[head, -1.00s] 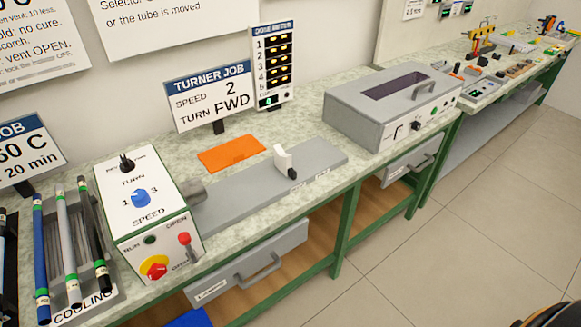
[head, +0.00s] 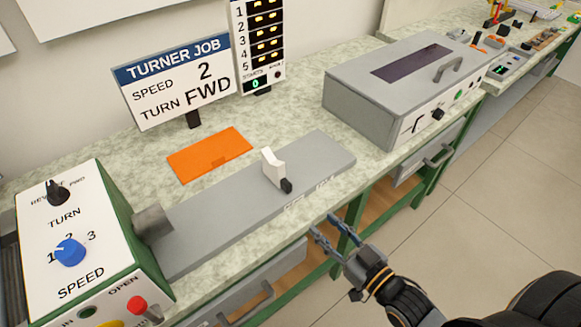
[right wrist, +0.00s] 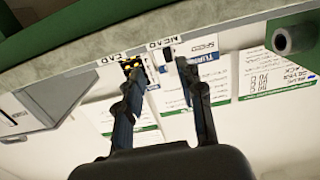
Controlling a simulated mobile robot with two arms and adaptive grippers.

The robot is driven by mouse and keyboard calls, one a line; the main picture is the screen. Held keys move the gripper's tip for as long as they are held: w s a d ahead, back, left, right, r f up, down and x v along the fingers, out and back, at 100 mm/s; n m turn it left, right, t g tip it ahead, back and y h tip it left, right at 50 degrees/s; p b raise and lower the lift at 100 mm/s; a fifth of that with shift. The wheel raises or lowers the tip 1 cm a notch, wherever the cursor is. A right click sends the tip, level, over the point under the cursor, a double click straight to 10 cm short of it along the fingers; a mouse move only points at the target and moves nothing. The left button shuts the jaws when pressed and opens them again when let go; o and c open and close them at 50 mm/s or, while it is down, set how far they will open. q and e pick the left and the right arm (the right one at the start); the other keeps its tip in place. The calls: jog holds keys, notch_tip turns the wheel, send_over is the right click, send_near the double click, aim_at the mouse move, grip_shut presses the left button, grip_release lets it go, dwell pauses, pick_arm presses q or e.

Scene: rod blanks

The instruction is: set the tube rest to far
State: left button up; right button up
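The tube rest (head: 270,165) is a small white upright block with a black knob (head: 287,186) on its front side. It stands on a long grey rail (head: 215,215), beside the left of two small labels on the rail's front edge. In the right wrist view, the two labels (right wrist: 165,41) appear upside down, and a small dark block (right wrist: 168,54), apparently the knob, shows by one of them. My right gripper (head: 323,226) is open and empty in front of the bench edge, to the right of and nearer than the rest, not touching it. My left gripper is out of view.
The turner box (head: 80,240) with dials stands at the rail's left end. An orange plate (head: 209,155) lies behind the rail. A sign reading "TURNER JOB, SPEED 2, TURN FWD" (head: 175,80) stands behind. A grey lidded box (head: 390,90) sits to the right.

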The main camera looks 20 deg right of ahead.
aim_at(290, 186)
jog(key=shift+t+y, duration=0.3)
jog(key=shift+t, duration=0.1)
jog(key=r+b+x, duration=0.1)
jog(key=x, duration=0.3)
jog(key=r+b+x, duration=0.1)
jog(key=x, duration=0.3)
jog(key=b+x, duration=0.1)
jog(key=x, duration=0.3)
jog(key=shift+w+a+r+b, duration=0.25)
jog(key=shift+a+r+b, duration=0.1)
jog(key=shift+r, duration=0.05)
jog(key=shift+w+a, duration=0.2)
jog(key=shift+w, duration=0.4)
jog(key=shift+r, duration=0.1)
grip_shut()
